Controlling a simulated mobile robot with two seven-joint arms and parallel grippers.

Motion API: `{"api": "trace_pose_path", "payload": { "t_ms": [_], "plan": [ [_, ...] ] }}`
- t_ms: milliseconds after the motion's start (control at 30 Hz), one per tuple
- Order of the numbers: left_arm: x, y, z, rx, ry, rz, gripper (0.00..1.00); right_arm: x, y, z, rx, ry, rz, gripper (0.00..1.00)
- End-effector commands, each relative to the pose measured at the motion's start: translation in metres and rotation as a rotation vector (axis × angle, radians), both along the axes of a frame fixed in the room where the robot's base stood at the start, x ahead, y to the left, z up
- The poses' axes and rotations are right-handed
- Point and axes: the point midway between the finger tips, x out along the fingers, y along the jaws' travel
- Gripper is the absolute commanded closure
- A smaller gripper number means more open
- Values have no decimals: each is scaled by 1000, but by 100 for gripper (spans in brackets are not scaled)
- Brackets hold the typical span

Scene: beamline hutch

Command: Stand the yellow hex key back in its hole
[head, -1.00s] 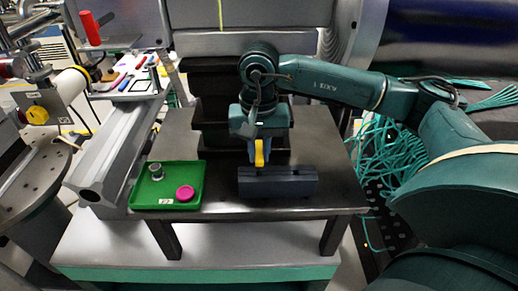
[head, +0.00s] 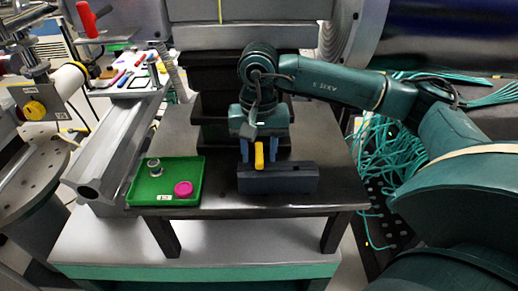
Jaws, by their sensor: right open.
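The yellow hex key (head: 259,154) stands upright at the dark blue-grey block (head: 290,180), its handle rising above the block's top face. Its lower end is hidden, so how deep it sits cannot be seen. The block is on the dark table. My right gripper (head: 259,157) is open above the block, with its blue fingers apart on either side of the handle. My left gripper is not in view.
A green tray (head: 150,188) with a metal part (head: 155,167) and a magenta disc (head: 183,189) is left of the block. Dark stacked bins (head: 215,135) stand behind. The dark table (head: 325,185) is bare to the right.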

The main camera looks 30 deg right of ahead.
Motion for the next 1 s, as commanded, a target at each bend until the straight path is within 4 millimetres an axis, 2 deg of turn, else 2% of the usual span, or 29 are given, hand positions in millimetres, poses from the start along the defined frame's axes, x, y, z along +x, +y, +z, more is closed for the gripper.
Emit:
{"api": "trace_pose_path", "payload": {
  "t_ms": [267,367,600,800,1000],
  "plan": [
    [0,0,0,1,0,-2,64,1,0,8,0,-2,0,59],
    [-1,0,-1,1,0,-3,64,1,0,23,0,-4,0,59],
    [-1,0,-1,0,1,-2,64,1,1,77,1,-6,0,59],
    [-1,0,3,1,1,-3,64,0,1,116,0,-4,0,59],
    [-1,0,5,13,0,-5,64,0,1,131,0,0,0,59]
  ]
}}
